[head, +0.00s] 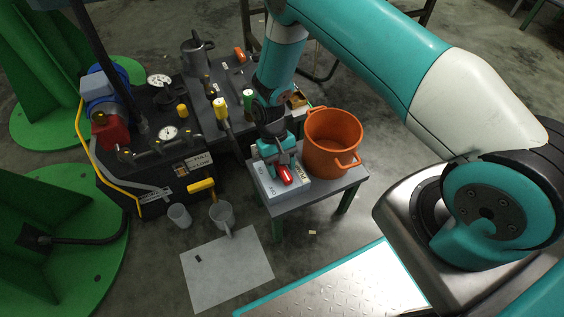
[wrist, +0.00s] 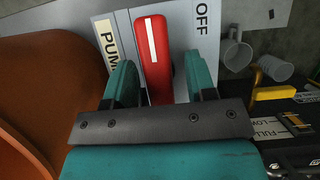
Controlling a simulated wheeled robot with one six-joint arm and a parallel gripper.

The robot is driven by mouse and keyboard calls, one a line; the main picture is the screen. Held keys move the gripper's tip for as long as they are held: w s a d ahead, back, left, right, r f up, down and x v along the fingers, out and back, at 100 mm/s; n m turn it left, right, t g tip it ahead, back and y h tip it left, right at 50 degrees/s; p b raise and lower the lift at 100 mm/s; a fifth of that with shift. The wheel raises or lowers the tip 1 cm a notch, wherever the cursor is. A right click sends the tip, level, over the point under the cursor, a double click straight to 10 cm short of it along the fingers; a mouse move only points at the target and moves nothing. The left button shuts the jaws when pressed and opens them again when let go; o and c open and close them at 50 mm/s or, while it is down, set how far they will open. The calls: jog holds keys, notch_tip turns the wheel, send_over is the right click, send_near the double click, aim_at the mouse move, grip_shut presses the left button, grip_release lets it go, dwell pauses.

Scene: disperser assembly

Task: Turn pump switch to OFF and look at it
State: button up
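The pump switch has a red handle (head: 286,177) with a white stripe, on a light grey box (head: 268,190) on the small table. In the wrist view the red handle (wrist: 153,50) points toward the top of the picture, slightly left. The OFF label (wrist: 202,18) is to its right and a partly hidden PUMP label (wrist: 107,42) to its left. My gripper (head: 277,160) is low over the box. Its teal fingers (wrist: 160,82) stand on either side of the handle, with small gaps visible. The ON side is not readable.
An orange bucket (head: 333,139) stands close to the right of the box on the grey table (head: 310,198). A dark pump unit (head: 150,165) with gauges and a yellow lever is on the left. Two cups (head: 221,213) (head: 179,215) and a white sheet (head: 225,272) lie in front.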

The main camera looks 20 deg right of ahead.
jog(key=shift+w, duration=0.2)
jog(key=shift+w+r, duration=0.1)
jog(key=shift+r, duration=0.1)
jog(key=p+v, duration=0.4)
jog(key=v, duration=1.3)
